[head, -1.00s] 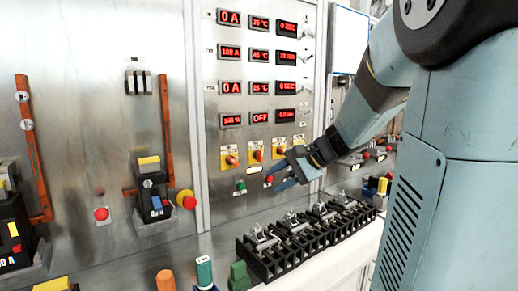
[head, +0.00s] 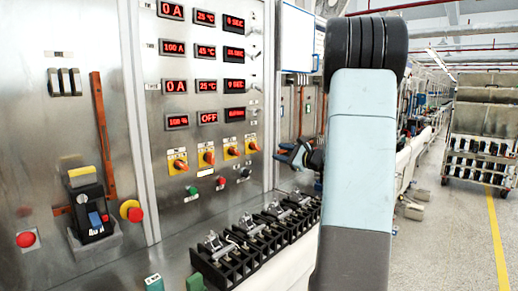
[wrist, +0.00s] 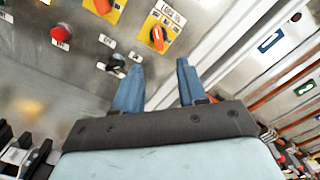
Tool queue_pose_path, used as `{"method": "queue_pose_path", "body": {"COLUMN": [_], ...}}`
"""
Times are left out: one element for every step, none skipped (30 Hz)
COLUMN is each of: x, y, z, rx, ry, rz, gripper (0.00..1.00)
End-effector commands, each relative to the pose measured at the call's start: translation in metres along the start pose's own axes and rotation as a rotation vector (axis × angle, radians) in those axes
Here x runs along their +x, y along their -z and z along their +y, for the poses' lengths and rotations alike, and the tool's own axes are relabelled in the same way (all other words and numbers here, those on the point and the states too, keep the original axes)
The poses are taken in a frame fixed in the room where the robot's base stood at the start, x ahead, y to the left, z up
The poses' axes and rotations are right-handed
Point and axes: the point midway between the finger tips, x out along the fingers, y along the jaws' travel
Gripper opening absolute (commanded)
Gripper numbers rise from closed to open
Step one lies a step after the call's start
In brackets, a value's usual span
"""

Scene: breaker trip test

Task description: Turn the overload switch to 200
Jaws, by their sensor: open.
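Several orange rotary switches on yellow plates sit in a row on the steel panel: a first (head: 177,163), a second (head: 206,157), a third (head: 231,150) and a fourth (head: 252,145). Their labels are too small to read, so I cannot tell which is the overload switch. In the wrist view, one orange switch (wrist: 157,35) on its yellow plate lies beyond my fingertips, its knob apart from them. My gripper (head: 287,153) is right of the switch row in the head view. Its blue fingers (wrist: 160,68) are spread and empty.
Red displays (head: 208,117) are above the switches. A green button (head: 192,190), a red button (head: 221,181) and a black knob (wrist: 115,63) are below them. Black terminal blocks (head: 250,240) stand on the bench under the panel. A cart (head: 485,145) stands far right.

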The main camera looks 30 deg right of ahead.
Motion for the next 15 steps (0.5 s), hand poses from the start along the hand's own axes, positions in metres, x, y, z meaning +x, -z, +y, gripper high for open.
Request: {"method": "queue_pose_path", "body": {"x": [0.009, 0.015, 0.022, 0.028, 0.033, 0.041, 0.047, 0.052, 0.059, 0.065, 0.07, 0.077, 0.083, 0.087, 0.093], "y": [-0.002, -0.002, -0.003, -0.003, -0.003, -0.003, -0.004, -0.004, -0.004, -0.004, -0.004, -0.005, -0.005, -0.005, -0.005], "z": [0.002, 0.002, 0.002, 0.002, 0.003, 0.004, 0.004, 0.004, 0.004, 0.004, 0.004, 0.005, 0.005, 0.005, 0.004], "rx": [0.0, 0.0, -0.001, -0.001, -0.001, 0.0, -0.001, -0.001, -0.002, -0.002, -0.001, -0.001, -0.001, -0.001, -0.002], "ry": [-0.004, -0.005, -0.006, -0.006, -0.007, -0.007, -0.008, -0.009, -0.009, -0.008, -0.008, -0.009, -0.01, -0.01, -0.009], "rz": [-0.005, -0.006, -0.006, -0.006, -0.007, -0.008, -0.008, -0.008, -0.009, -0.008, -0.008, -0.009, -0.009, -0.009, -0.009], "gripper": [0.41, 0.41, 0.41, 0.41, 0.41, 0.41, 0.41, 0.41, 0.41, 0.41, 0.41, 0.41, 0.41, 0.41, 0.41]}}
